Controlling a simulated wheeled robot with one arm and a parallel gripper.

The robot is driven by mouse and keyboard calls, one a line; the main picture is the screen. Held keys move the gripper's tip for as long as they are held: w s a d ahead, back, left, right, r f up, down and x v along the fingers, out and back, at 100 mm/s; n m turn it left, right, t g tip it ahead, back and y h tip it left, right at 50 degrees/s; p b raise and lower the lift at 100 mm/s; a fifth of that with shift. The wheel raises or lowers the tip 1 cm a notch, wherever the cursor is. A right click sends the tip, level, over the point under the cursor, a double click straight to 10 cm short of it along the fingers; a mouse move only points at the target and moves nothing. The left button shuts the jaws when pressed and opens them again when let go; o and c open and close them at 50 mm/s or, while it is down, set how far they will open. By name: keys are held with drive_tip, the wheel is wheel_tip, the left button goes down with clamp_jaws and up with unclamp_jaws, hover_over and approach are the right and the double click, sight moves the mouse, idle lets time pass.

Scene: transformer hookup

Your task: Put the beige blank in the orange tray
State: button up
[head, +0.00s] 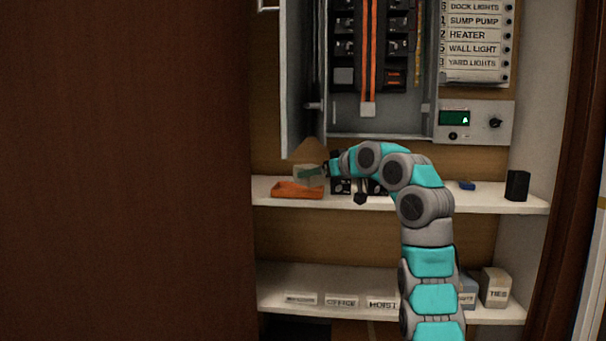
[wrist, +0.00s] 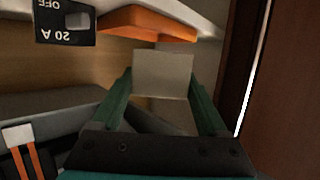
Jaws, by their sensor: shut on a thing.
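The beige blank (wrist: 162,75) is a flat, pale, square-looking piece. My gripper (wrist: 161,88) is shut on it, with one green finger at each side in the wrist view. In the head view the blank (head: 301,180) shows small and pale beside my gripper (head: 311,173). The orange tray (head: 297,191) sits at the left end of the white upper shelf. In the head view the blank appears just above the tray. The tray (wrist: 150,22) also shows beyond the blank in the wrist view. The gap between blank and tray is hard to judge.
A grey open panel box (head: 380,125) hangs above the shelf (head: 480,194). Its door edge (head: 302,145) comes down close to my gripper. A black breaker marked 20 A (wrist: 65,22) stands near the tray. A black block (head: 517,185) is at the shelf's right end.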

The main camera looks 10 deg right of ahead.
drive_tip(key=w, duration=0.2)
drive_tip(key=w+a+p, duration=0.1)
drive_tip(key=w, duration=0.5)
drive_tip(key=shift+a+f+p, duration=0.35)
drive_tip(key=shift+a, duration=0.05)
drive_tip(key=shift+w, duration=0.15)
drive_tip(key=shift+f+b, duration=0.35)
drive_tip(key=shift+f, duration=1.45)
drive_tip(key=o, duration=1.5)
drive_tip(key=shift+f, duration=0.1)
